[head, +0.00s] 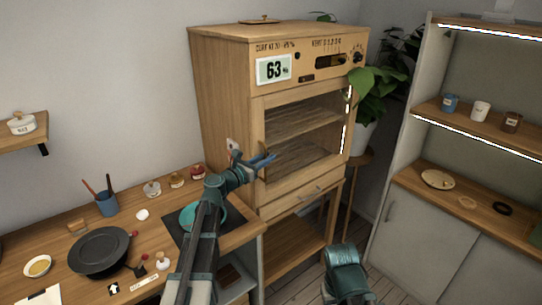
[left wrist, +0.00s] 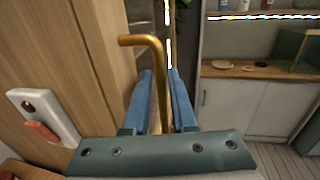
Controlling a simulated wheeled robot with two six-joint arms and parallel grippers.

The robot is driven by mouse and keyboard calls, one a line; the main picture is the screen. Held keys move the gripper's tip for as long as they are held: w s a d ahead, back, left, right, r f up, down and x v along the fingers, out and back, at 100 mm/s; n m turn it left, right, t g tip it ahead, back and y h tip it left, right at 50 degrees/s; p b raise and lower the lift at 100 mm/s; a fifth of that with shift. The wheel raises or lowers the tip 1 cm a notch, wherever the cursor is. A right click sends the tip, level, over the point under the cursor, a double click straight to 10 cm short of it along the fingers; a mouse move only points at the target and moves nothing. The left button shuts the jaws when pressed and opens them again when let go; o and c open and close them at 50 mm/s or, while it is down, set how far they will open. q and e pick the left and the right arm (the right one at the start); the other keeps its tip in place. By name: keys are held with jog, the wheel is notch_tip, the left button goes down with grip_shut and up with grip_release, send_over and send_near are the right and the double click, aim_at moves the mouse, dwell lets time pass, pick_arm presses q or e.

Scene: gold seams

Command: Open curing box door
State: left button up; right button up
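The curing box (head: 219,75) is a tall wooden cabinet with a "63%" display. Its glazed door (head: 307,182) looks closed, with shelves visible through the glass. My left gripper (head: 268,159) is at the left edge of the door. In the left wrist view, the blue fingers of my left gripper (left wrist: 160,92) stand close on either side of a bent golden handle (left wrist: 143,40) and appear shut on it. The handle's lower end is hidden behind the gripper. My right arm shows low in the head view, but its fingers are not visible.
A white switch box (left wrist: 42,115) with a red lever is on the cabinet's left side. A workbench (head: 60,258) with a dark pan (head: 99,250) and jars stands at left. A leafy plant (head: 371,88) and shelf unit (head: 410,160) stand at right. Some floor shows between.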

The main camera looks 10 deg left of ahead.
pick_arm(q)
jog(key=shift+x, duration=1.4)
grip_shut()
dwell(0.5)
